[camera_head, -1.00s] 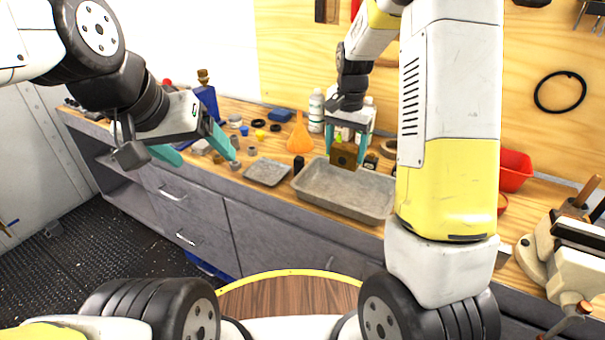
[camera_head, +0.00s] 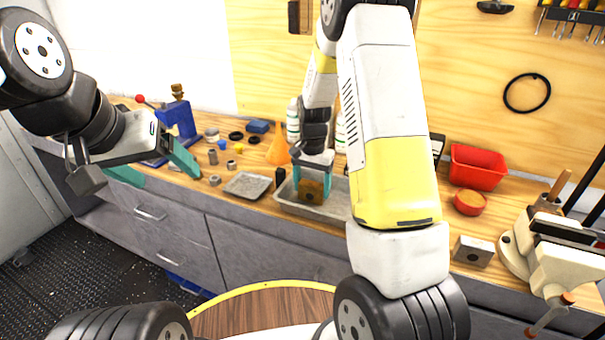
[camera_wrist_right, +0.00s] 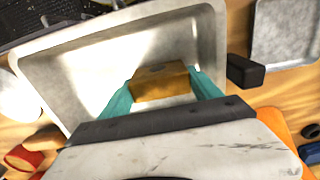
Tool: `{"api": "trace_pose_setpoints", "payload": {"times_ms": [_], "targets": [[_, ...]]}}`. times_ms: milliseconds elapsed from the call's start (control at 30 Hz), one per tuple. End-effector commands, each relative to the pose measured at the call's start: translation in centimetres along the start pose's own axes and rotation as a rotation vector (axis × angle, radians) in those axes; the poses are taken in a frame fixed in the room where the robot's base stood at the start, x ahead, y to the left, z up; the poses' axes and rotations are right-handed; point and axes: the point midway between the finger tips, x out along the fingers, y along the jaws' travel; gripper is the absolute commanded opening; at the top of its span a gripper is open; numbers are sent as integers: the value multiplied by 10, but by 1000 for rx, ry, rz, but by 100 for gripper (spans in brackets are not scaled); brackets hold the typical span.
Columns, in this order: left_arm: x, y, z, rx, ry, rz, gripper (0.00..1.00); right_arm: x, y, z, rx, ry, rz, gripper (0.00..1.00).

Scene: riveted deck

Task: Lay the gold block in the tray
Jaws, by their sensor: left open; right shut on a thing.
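The gold block (camera_head: 311,190) is between the teal fingers of my right gripper (camera_head: 312,186), which is shut on it. In the right wrist view the gold block (camera_wrist_right: 160,82) sits between both fingertips (camera_wrist_right: 162,88), over the inside of the grey tray (camera_wrist_right: 68,75). In the head view the tray (camera_head: 290,203) is partly hidden by my right arm. I cannot tell whether the block touches the tray floor. My left gripper (camera_head: 155,168) is open and empty, at the left by the bench's front edge.
A small flat grey tray (camera_head: 247,185) lies left of the large tray. A black block (camera_head: 280,176) stands between them. An orange funnel (camera_head: 278,150) and white bottles (camera_head: 293,122) are behind.

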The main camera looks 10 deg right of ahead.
Motion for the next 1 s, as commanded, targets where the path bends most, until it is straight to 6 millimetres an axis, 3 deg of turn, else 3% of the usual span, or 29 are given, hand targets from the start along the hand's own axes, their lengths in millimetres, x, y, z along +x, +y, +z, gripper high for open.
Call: {"api": "trace_pose_setpoints", "payload": {"times_ms": [300, 333, 433, 767, 1000], "targets": [[0, 0, 0, 0, 0, 0, 79, 2, 0, 0, 0, 1, -1, 8], [0, 0, 0, 0, 0, 0, 79, 2, 0, 0, -1, 1, -1, 76], [0, 0, 0, 0, 0, 0, 79, 2, 0, 0, -1, 1, -1, 94], [0, 0, 0, 0, 0, 0, 79, 0, 0, 0, -1, 1, -1, 94], [0, 0, 0, 0, 0, 0, 79, -32, -1, -1, -1, 5, -4, 94]]}}
